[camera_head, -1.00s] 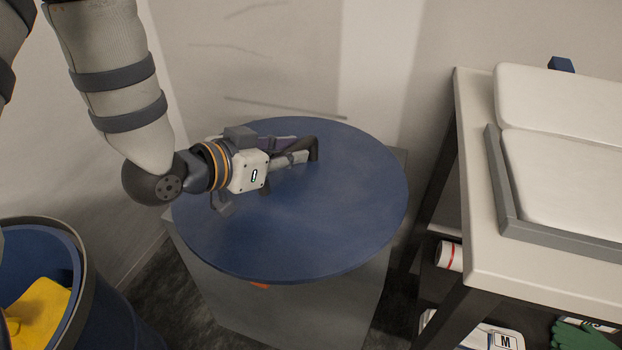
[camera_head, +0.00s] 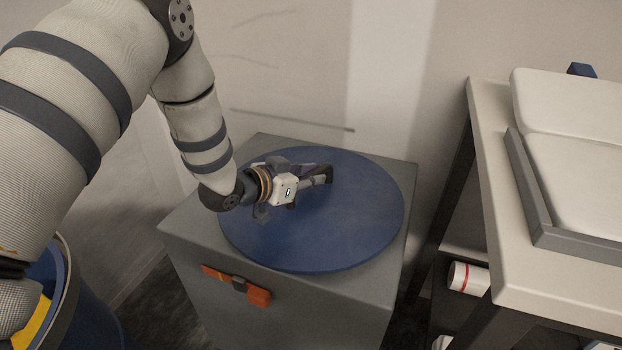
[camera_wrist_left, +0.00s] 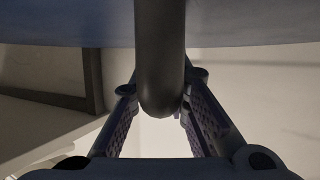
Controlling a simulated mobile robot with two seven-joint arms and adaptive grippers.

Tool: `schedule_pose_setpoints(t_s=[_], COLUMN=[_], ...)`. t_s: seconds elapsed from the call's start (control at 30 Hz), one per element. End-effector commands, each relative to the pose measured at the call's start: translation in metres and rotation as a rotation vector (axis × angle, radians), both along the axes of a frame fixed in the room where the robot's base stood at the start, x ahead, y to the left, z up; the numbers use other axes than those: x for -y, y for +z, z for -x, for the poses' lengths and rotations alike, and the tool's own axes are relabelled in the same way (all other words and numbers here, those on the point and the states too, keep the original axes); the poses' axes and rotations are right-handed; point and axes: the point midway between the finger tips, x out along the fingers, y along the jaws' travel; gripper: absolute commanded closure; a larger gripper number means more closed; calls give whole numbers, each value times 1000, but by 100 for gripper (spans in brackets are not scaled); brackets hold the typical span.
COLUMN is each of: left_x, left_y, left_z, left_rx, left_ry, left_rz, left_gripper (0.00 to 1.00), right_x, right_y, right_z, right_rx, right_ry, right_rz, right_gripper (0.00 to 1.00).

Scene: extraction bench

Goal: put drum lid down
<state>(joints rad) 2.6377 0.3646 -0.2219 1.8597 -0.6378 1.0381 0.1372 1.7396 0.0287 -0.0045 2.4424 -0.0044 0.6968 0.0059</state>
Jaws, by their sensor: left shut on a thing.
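The drum lid (camera_head: 330,235) is a round blue disc with a dark handle (camera_head: 328,172) on its face. It lies over the top of a grey cabinet in the head view. Whether it touches the cabinet top I cannot tell. My left gripper (camera_head: 318,178) comes in from the left and is shut on the lid's handle. In the left wrist view the dark handle bar (camera_wrist_left: 160,60) runs down between the two fingers, with the blue underside or face of the lid (camera_wrist_left: 60,25) across the top. My right gripper is not in view.
The grey cabinet (camera_head: 180,235) has an orange latch (camera_head: 237,284) on its front. An open blue drum (camera_head: 85,310) with yellow contents stands at lower left. A light bench (camera_head: 490,200) with white pads is at right. A wall stands behind.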

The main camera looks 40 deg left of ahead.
Motion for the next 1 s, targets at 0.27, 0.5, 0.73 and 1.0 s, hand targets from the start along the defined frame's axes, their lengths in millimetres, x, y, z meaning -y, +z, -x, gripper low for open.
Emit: schedule_pose_setpoints(t_s=[0.27,0.5,0.73,1.0], left_x=[0,0,-1,-9], left_y=[1,0,5,30], left_z=[-1,0,3,57], left_rx=[7,1,2,3], left_ry=[0,0,0,2], left_rz=[0,0,0,3], left_gripper=[100,64,64,64], right_x=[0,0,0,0], right_y=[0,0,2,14], right_z=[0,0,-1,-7], right_rx=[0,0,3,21], right_ry=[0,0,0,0], right_rz=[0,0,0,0], right_gripper=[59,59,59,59])
